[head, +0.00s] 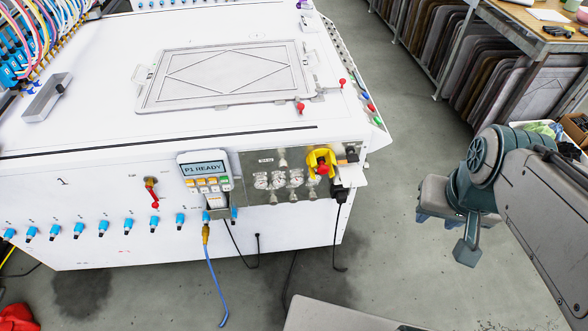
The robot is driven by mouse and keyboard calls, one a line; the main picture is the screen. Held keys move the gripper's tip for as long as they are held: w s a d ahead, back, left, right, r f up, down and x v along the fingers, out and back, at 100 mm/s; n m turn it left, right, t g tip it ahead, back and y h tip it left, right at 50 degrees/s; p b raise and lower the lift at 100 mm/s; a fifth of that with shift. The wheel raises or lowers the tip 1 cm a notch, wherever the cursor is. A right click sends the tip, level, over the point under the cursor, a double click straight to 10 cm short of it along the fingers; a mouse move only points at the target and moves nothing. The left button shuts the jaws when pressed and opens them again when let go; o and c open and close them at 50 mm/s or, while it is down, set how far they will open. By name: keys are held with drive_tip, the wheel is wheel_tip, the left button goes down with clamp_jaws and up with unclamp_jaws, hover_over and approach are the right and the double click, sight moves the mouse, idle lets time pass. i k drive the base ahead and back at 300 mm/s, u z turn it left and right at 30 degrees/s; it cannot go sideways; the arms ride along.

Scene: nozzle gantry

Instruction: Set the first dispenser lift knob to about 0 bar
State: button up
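A metal panel (252,160) on the machine's front right carries small round gauges (278,180) in a row, with small silver knob-like fittings by them. They are too small to read, and I cannot tell which knob is the first dispenser lift knob or how it is set. My gripper (452,232) is in free space over the floor, well to the right of the panel, touching nothing. Its fingers point down, and their opening is unclear from this angle.
A red-and-yellow emergency stop (321,164) is right of the gauges, and a control box reading "P1 READY" (205,174) is left. A red-handled valve (152,192) and blue fittings (128,224) line the front. Cables hang below. A workbench (540,40) stands at the upper right.

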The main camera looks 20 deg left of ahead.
sight(273, 200)
drive_tip(key=k, duration=1.4)
drive_tip(key=u, duration=0.7)
drive_tip(key=i, duration=0.4)
drive_tip(key=z, duration=1)
